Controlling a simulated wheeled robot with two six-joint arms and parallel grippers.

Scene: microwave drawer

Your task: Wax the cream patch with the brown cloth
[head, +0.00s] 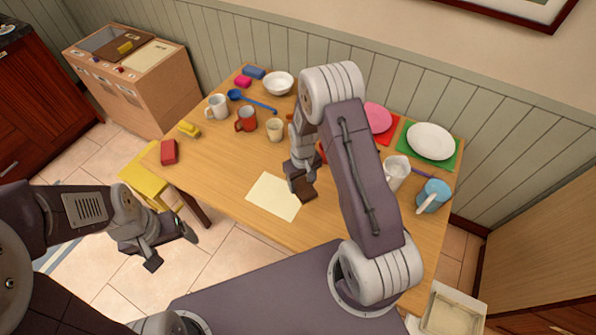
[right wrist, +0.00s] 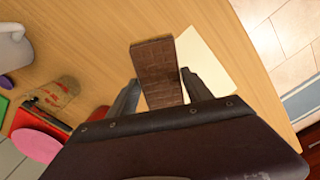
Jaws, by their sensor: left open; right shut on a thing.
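The cream patch (head: 273,196) lies flat near the front edge of the wooden table. The brown cloth (head: 306,190) is in my right gripper (head: 300,180), at the right edge of the patch. In the right wrist view the brown cloth (right wrist: 158,72) is a dark block between the fingers, and the cream patch (right wrist: 205,62) shows beside it, partly hidden by a finger. I cannot tell whether the cloth touches the table. My left gripper (head: 168,248) is open and empty, off the table at the lower left, above the floor.
Several mugs, a bowl (head: 278,83) and a blue ladle (head: 252,101) stand toward the back of the table (head: 225,165). A white plate (head: 431,141) on a green mat, a white mug (head: 396,173) and a blue mug (head: 433,195) are at the right. A yellow stool (head: 150,188) stands left.

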